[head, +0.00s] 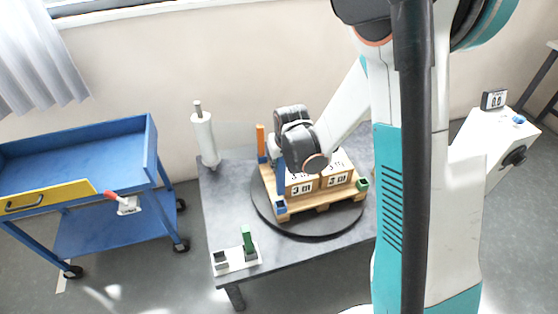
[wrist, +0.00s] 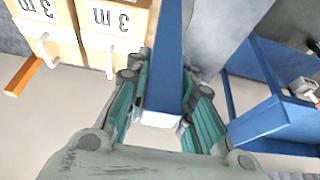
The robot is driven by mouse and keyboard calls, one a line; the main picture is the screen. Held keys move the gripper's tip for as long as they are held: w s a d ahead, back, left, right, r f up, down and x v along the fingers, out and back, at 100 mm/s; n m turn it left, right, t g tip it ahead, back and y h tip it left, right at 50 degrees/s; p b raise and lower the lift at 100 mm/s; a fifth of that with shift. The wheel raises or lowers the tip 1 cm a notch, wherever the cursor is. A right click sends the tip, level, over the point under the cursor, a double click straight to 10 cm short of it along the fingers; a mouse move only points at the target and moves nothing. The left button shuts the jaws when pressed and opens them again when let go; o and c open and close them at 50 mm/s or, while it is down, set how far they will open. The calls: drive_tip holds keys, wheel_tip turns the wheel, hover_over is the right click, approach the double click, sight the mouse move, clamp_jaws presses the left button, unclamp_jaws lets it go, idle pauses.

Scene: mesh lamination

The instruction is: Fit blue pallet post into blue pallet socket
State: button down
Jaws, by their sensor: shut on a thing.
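The blue post (head: 281,178) is upright near the front left corner of the wooden pallet (head: 322,201) in the head view. The blue socket (head: 281,207) sits at that corner, just below the post. I cannot tell whether the post's lower end is in the socket or above it. My gripper is shut on the blue post, which runs between its green fingers (wrist: 165,100) in the wrist view (wrist: 169,60). The arm's dark wrist hides much of the grip in the head view. The socket is not seen in the wrist view.
Boxes marked "3 m" (head: 302,186) fill the pallet, close beside the post. The pallet rests on a dark round turntable (head: 305,231). An orange post (head: 261,140) stands at the back left, a green socket (head: 362,184) at the right. A green post (head: 247,239) stands in a white holder in front.

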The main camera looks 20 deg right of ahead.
sight(282, 174)
drive_tip(key=shift+f+b, duration=1.4)
drive_tip(key=shift+f, duration=0.35)
drive_tip(key=shift+f+b, duration=0.3)
drive_tip(key=shift+f, duration=3.35)
drive_tip(key=c, duration=1.3)
unclamp_jaws()
drive_tip(key=shift+r, duration=0.1)
drive_tip(key=v, duration=1.1)
drive_tip(key=shift+s+r, duration=0.15)
drive_tip(key=shift+r, duration=0.2)
drive_tip(key=shift+r, duration=0.1)
